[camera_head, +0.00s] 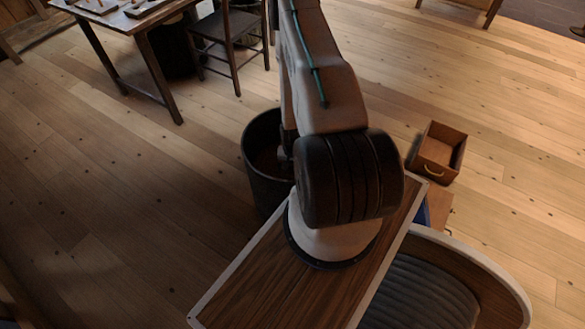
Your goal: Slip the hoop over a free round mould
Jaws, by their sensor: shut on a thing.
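I see neither the hoop nor any round mould that I can make out in this view. My arm rises from its mount at the lower middle and runs up past the top edge of the picture.
A dark round bin (255,178) stands behind my arm. A wooden table (118,22) with small wooden pieces and a dark chair (224,28) are at the upper left. An open wooden box (455,137) lies at right. Plank floor (90,190) is clear at left.

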